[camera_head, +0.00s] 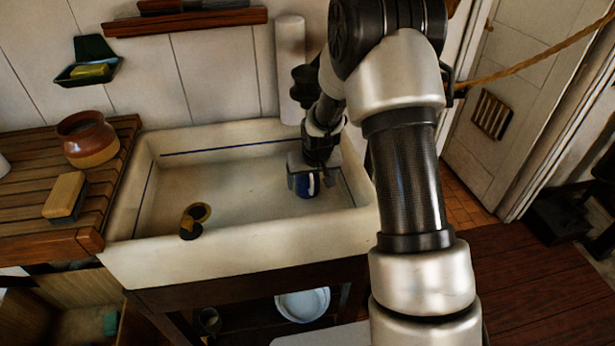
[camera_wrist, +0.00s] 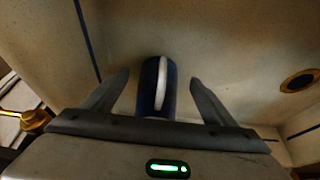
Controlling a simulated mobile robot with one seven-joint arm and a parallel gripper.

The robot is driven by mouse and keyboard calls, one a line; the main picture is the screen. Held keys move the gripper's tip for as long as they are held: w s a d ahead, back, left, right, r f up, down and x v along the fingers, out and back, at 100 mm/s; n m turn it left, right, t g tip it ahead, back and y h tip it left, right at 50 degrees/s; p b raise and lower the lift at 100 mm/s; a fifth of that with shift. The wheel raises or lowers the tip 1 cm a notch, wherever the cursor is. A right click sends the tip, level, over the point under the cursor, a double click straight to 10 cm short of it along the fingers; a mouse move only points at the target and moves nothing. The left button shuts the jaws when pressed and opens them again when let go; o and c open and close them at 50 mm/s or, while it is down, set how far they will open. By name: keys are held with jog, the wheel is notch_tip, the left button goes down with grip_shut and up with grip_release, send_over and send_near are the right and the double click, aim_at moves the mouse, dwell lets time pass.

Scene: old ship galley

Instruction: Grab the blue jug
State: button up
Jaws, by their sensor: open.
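The blue jug (camera_head: 304,188) stands in the right part of the white sink, with a pale handle on the side toward the head camera. In the wrist view the blue jug (camera_wrist: 150,88) lies between the two fingers, its white handle facing up the middle. My gripper (camera_head: 306,176) reaches down into the sink around the jug. In the wrist view my gripper (camera_wrist: 160,84) is open, with a finger on each side of the jug and a visible gap to each. The upper part of the jug is hidden behind the gripper in the head view.
The sink (camera_head: 240,258) has walls close around the gripper on the right and back. A brown pot (camera_head: 88,140) and a brush (camera_head: 65,196) stand on the wooden drainboard (camera_head: 25,200).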

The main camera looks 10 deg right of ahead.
jog(key=shift+w, duration=1.1)
jog(key=w, duration=0.2)
jog(key=shift+w+p, duration=0.3)
jog(key=shift+x, duration=1.5)
jog(key=shift+s, duration=0.15)
jog(key=shift+c, duration=0.4)
jog(key=c, duration=1.5)
jog(key=shift+r, duration=0.1)
jog(key=shift+c, duration=1.2)
jog(key=shift+r, duration=0.2)
